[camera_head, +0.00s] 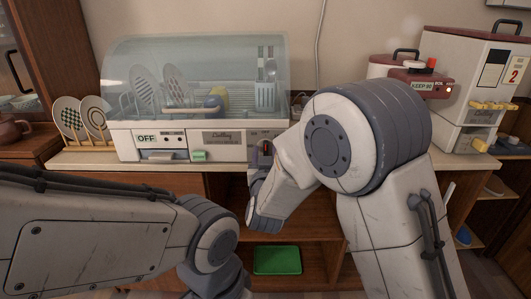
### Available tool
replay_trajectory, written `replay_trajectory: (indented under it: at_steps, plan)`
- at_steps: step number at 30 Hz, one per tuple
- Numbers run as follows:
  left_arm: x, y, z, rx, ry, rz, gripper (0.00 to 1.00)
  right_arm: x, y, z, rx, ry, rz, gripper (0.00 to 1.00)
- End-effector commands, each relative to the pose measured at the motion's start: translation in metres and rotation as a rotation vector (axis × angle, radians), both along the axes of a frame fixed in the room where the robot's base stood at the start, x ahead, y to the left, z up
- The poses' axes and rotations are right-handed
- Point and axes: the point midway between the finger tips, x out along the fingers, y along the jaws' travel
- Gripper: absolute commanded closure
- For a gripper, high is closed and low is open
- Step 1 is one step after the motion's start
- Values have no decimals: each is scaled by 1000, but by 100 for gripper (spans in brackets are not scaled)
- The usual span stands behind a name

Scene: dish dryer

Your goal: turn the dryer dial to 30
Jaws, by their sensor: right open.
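The dish dryer (125,138) stands on the counter under a clear domed lid (135,52). An OFF label (146,138) shows at the left of its white front. My right gripper (262,158) is at the right end of the dryer's front, partly hidden by my own wrist. It is open; I cannot tell whether it touches the dryer. The dial is not clearly visible; my right gripper and arm cover that end of the front. My left arm reaches in low at the left, and its gripper is not in view.
Plates (68,117) stand in a wooden rack left of the dryer. Inside the dryer are plates (144,88) and a cutlery holder (265,95). A white machine (460,80) stands at the right. A green tray (277,260) lies on the shelf below.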

Motion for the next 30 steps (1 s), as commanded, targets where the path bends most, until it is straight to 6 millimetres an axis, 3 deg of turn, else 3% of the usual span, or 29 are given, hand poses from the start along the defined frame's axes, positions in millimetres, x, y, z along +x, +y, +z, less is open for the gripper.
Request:
replay_trajectory:
  at_steps: [11, 12, 15, 30]
  plan:
    - [0, 0, 0, 0, 0, 0, 0, 7, 0, 0, 0, 0, 0, 52]
    - [0, 0, 0, 0, 0, 0, 0, 7, 0, 0, 0, 0, 0, 68]
    - [0, 0, 0, 0, 0, 0, 0, 7, 0, 0, 0, 0, 0, 100]
    - [0, 0, -12, 0, 0, 0, 0, 6, -1, -2, 84, -1, 0, 100]
